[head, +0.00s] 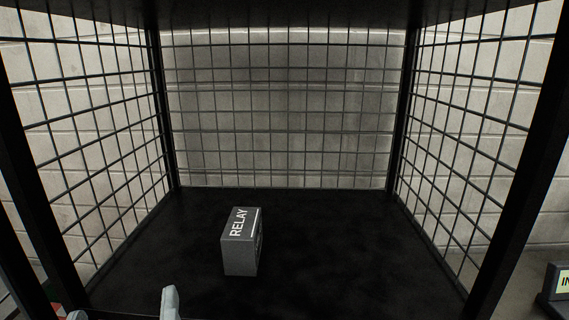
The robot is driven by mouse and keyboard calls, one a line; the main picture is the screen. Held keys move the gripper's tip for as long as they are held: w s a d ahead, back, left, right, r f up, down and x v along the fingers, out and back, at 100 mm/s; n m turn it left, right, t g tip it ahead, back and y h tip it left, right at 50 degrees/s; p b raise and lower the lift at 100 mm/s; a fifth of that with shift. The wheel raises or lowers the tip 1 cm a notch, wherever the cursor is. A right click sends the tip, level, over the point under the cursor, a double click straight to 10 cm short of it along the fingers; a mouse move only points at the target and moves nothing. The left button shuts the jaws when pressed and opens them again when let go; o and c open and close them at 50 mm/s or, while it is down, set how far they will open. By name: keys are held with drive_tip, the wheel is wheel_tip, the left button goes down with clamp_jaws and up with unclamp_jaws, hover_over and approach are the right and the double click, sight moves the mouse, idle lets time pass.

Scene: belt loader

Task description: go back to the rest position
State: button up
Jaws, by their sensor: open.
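A grey box labelled RELAY (240,242) stands upright on the black floor of the cage, left of the middle. Part of my gripper (168,303) shows at the bottom edge, lower left, as a pale grey finger. It is nearer to me than the box and apart from it, with nothing seen held. The rest of the gripper is mostly cut off by the frame.
The black cage floor (335,250) is clear to the right of the box. Black wire mesh walls (285,110) close the back and both sides, with dark posts at the corners. A sign (560,283) stands outside at the right.

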drive_tip(key=s+d+f+n+g+y, duration=0.1)
drive_tip(key=s+d+f+n+y, duration=0.1)
drive_tip(key=d+f, duration=0.45)
drive_tip(key=s+d+f+n+y, duration=0.1)
drive_tip(key=d+f+n+y, duration=0.15)
drive_tip(key=d+f, duration=0.45)
drive_tip(key=s+d+f+m+h, duration=0.4)
drive_tip(key=s+d+f+h, duration=0.1)
drive_tip(key=s+d, duration=0.4)
drive_tip(key=s+d+f+m+g+h, duration=0.1)
drive_tip(key=s+d+f+m+h, duration=0.4)
drive_tip(key=d, duration=0.8)
drive_tip(key=s+f, duration=0.3)
drive_tip(key=s, duration=0.1)
drive_tip(key=shift+d+g, duration=0.25)
drive_tip(key=shift+g, duration=0.05)
